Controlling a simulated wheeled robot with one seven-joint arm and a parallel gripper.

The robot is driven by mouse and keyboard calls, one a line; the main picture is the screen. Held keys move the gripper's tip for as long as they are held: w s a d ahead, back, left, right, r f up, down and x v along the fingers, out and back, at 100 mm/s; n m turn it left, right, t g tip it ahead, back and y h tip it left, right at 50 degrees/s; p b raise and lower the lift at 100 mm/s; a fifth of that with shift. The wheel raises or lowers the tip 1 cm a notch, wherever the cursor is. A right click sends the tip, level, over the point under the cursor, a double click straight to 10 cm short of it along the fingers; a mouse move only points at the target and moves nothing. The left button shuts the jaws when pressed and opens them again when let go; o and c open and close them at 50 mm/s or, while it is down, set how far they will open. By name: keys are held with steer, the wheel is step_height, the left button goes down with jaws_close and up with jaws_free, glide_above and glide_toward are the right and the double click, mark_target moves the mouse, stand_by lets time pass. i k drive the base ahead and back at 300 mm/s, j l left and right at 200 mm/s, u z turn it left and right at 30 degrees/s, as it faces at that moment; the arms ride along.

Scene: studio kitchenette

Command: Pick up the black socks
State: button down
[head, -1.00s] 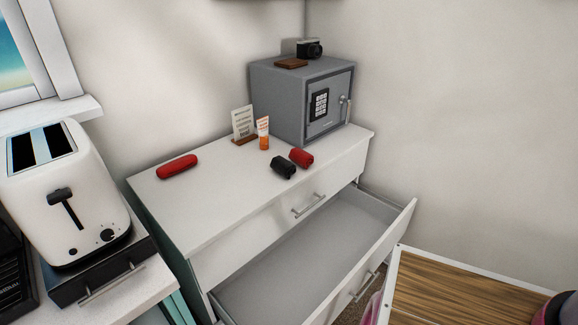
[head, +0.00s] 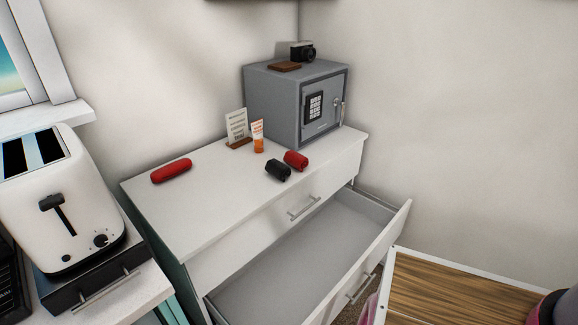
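The black socks (head: 278,170) are a small dark rolled bundle on top of the white dresser (head: 215,205), near its front edge. A similar red rolled bundle (head: 296,160) lies just behind and to the right of them, very close; I cannot tell whether they touch. My gripper is not in view.
A grey safe (head: 298,105) with a camera (head: 302,51) on it stands at the dresser's back right. An orange-white tube (head: 258,136), a small sign (head: 237,127) and a red case (head: 171,171) are also on top. The lower drawer (head: 310,255) is pulled out, empty. A toaster (head: 60,200) stands left.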

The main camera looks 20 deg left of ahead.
mark_target(278, 169)
steer(key=i+l, duration=0.45)
steer(key=l, duration=0.15)
steer(key=u, duration=2.3)
